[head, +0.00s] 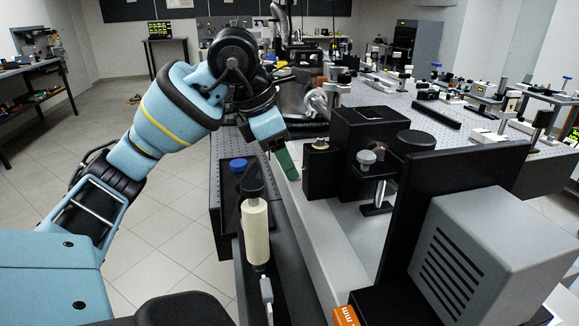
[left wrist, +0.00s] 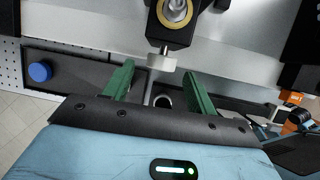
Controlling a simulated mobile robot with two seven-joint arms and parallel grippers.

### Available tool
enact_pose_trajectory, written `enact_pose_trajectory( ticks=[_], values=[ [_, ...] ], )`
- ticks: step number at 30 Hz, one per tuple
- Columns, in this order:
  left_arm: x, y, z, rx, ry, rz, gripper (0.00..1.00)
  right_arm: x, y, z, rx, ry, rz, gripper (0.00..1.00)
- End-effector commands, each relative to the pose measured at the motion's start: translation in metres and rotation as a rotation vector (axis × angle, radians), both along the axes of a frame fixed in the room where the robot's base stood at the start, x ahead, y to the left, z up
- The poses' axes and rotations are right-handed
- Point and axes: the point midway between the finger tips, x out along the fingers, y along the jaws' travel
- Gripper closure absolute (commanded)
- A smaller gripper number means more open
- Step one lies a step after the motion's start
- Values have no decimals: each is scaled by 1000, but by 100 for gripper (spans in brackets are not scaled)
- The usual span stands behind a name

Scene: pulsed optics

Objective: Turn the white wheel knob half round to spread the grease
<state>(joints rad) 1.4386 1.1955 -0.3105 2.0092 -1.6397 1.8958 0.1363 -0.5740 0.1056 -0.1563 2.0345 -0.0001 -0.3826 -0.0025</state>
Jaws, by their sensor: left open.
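The white wheel knob (left wrist: 162,62) shows in the left wrist view as a short pale disc on the near side of a black block (left wrist: 172,35) with a brass ring on top. The block (head: 320,172) also shows in the head view; I cannot make out the wheel clearly there. My left gripper (left wrist: 158,82) has its two green fingers spread, with the wheel near and just beyond the gap between their tips. I see no contact. In the head view the left gripper (head: 287,163) points down just left of the block. My right gripper is not in view.
A cream cylinder with a black top (head: 256,232) stands near, below the left gripper. A blue cap (head: 238,164) lies to its far left. A grey vented box (head: 480,255) and a black panel stand at the right. The perforated optics table (head: 440,115) stretches behind.

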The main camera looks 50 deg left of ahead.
Motion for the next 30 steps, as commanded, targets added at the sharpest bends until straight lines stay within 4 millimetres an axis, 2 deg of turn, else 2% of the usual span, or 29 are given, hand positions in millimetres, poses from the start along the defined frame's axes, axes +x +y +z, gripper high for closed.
enact_pose_trajectory(
  ticks=[1, 6, 15, 25, 26, 30],
  values=[
    [2, -1, -7, -2, 3, -1, 43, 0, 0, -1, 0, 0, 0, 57],
    [7, -2, -17, 0, 0, -1, 43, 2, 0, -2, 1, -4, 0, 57],
    [8, -3, -18, -1, -2, -1, 43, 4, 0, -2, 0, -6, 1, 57],
    [7, -3, -18, 0, -1, -1, 85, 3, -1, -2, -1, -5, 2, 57],
    [7, -3, -18, 0, -1, -1, 88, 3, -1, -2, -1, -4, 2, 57],
    [8, -3, -18, -5, 1, -1, 88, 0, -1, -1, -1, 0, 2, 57]
  ],
)
